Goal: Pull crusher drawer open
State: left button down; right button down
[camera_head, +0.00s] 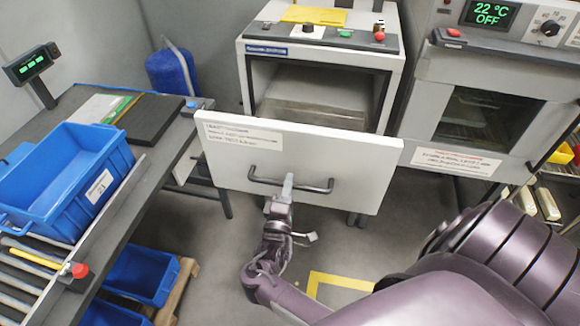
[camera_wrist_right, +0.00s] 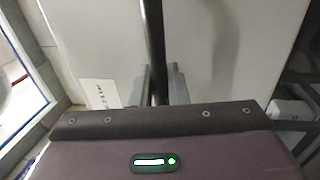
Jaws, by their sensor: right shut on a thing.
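The crusher drawer has a wide white front panel (camera_head: 345,150) with a printed label and a dark bar handle (camera_head: 318,188). The panel stands out from the white crusher cabinet (camera_head: 250,75), and a grey bin-like body (camera_head: 315,92) shows behind it inside the opening. My right gripper (camera_head: 287,184) is shut on the handle near its middle. In the right wrist view the dark handle bar (camera_wrist_right: 153,40) runs between the two grey fingers of my right gripper (camera_wrist_right: 161,84). My left gripper is not in view.
An oven-like machine (camera_head: 460,120) with a display stands close on the right. On the left, a roller table holds a blue crate (camera_head: 60,180), with a dark pad (camera_head: 155,118) behind it. More blue bins (camera_head: 145,272) sit below. Grey floor lies in front of the drawer.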

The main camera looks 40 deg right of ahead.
jog(key=shift+s+a, duration=0.35)
jog(key=shift+a, duration=0.05)
jog(key=c, duration=1.5)
grip_release()
jog(key=shift+f, duration=0.1)
